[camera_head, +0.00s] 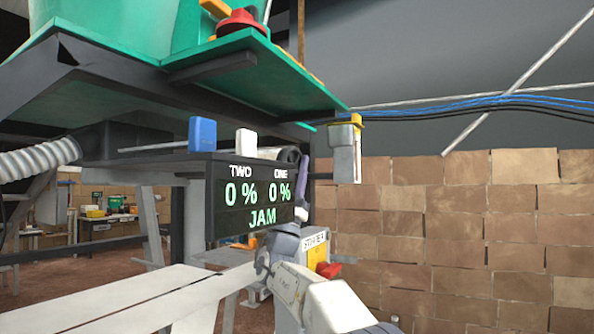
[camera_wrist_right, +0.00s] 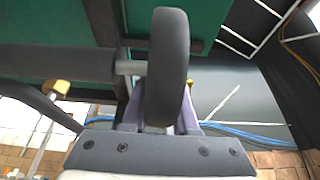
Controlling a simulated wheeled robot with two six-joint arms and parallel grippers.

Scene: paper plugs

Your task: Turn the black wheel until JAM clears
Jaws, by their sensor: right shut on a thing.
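The black wheel (camera_wrist_right: 168,60) stands edge-on in the right wrist view, on a thin metal shaft joined to a dark roller. Its rim sits between the purple fingers of my right gripper (camera_wrist_right: 160,112), which is shut on it. In the head view the right gripper (camera_head: 303,170) reaches up beside the right end of the display box, and the wheel is mostly hidden there. The display (camera_head: 250,197) reads TWO 0 %, ONE 0 % and JAM in green. My left gripper is not in view.
A green machine deck (camera_head: 265,62) with a red knob (camera_head: 240,20) overhangs the display. A blue handle (camera_head: 202,133) and a white handle (camera_head: 245,142) stand above it. A pale table (camera_head: 110,300) lies at lower left. A stack of brown blocks (camera_head: 460,230) fills the right.

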